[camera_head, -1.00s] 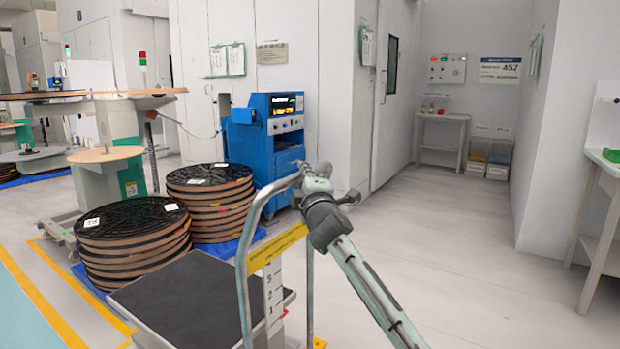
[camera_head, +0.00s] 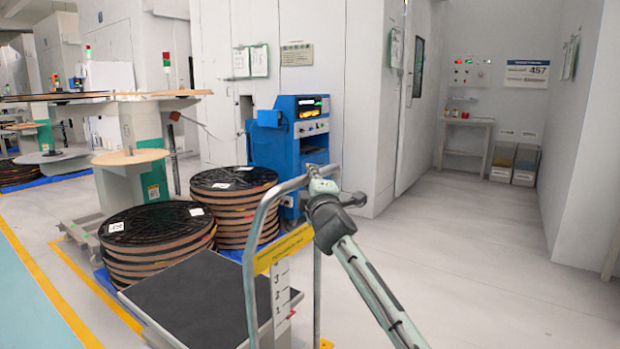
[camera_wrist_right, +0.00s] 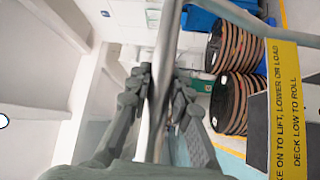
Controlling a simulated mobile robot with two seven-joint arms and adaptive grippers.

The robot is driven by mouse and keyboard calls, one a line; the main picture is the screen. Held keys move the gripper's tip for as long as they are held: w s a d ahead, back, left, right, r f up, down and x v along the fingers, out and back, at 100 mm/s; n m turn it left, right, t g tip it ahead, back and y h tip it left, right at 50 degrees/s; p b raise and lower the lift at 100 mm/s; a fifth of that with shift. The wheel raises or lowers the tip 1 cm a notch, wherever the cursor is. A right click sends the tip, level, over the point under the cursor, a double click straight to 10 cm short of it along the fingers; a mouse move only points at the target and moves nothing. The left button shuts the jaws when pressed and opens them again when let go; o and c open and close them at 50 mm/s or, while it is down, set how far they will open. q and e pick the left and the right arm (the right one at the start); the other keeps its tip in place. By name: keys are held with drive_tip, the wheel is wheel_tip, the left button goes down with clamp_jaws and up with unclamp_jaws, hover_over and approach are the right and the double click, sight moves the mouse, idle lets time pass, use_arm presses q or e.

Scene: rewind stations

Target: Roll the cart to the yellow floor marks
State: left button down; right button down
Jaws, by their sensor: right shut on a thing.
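The cart stands in front of me with a dark flat deck (camera_head: 205,297), a grey tubular handle (camera_head: 252,250) and a yellow label strip (camera_head: 284,247). The deck looks empty. My right gripper (camera_head: 318,182) is shut on the handle's top right part. In the right wrist view my right gripper (camera_wrist_right: 158,90) has its fingers on either side of the handle bar (camera_wrist_right: 168,45), and the yellow label (camera_wrist_right: 284,110) shows beside it. Yellow floor marks (camera_head: 62,300) run along the floor at the left. My left gripper is out of view.
Two stacks of dark reels, a near one (camera_head: 155,245) and a far one (camera_head: 232,205), stand on blue pallets just beyond the deck. A blue machine (camera_head: 290,140) stands behind them. Open floor (camera_head: 430,260) lies to the right, and a small table (camera_head: 466,130) stands far back.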

idle(0.4)
drive_tip(key=c, duration=1.3)
unclamp_jaws()
drive_tip(key=shift+c, duration=0.2)
drive_tip(key=v, duration=1.2)
drive_tip(key=shift+f, duration=0.1)
